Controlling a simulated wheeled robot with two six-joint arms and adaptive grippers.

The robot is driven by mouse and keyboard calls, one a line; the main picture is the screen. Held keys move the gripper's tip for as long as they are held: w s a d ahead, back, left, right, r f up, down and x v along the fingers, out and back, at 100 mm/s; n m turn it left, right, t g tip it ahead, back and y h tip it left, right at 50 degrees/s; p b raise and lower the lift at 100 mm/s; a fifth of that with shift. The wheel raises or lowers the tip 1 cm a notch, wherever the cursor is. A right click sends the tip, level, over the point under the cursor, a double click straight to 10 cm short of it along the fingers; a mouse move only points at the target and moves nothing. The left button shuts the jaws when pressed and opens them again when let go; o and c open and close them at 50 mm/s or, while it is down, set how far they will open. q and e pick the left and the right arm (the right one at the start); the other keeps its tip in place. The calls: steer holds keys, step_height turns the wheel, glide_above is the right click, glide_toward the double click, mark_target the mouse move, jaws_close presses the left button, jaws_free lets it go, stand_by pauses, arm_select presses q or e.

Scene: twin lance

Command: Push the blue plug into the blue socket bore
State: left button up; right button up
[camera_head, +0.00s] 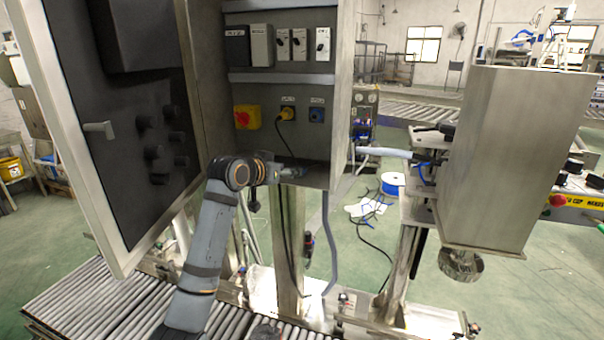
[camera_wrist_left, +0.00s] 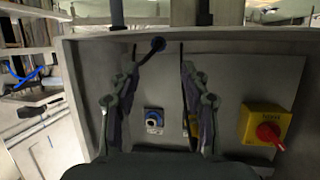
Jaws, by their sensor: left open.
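The blue socket (camera_head: 317,114) is on the cabinet's back panel, right of a yellow plug (camera_head: 287,113) with a black cable. The blue socket also shows in the left wrist view (camera_wrist_left: 153,118), between my open fingers in the picture. My left gripper (camera_head: 298,170) is at the cabinet's lower front opening, below the sockets. It also shows in the left wrist view (camera_wrist_left: 159,68), with its fingers apart and nothing clasped. A small dark-blue rounded piece (camera_wrist_left: 157,44) with a dark stem lies near the fingertips; I cannot tell whether it is the blue plug. My right gripper is out of view.
A yellow-and-red switch (camera_head: 246,117) is left of the sockets. The cabinet's open door (camera_head: 120,125) stands to the left, and its side wall (camera_head: 342,100) bounds the right. A grey box (camera_head: 515,155) stands farther right. Rollers (camera_head: 80,300) run below.

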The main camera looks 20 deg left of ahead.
arm_select(q)
steer(key=x, duration=0.5)
steer(key=shift+w+d+f+p, duration=0.2)
steer(key=shift+f+p, duration=0.1)
steer(key=shift+f, duration=0.25)
steer(key=shift+s+a, duration=0.1)
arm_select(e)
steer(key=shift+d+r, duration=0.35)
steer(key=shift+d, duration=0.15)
arm_select(q)
jaws_close()
steer(key=shift+r, duration=0.15)
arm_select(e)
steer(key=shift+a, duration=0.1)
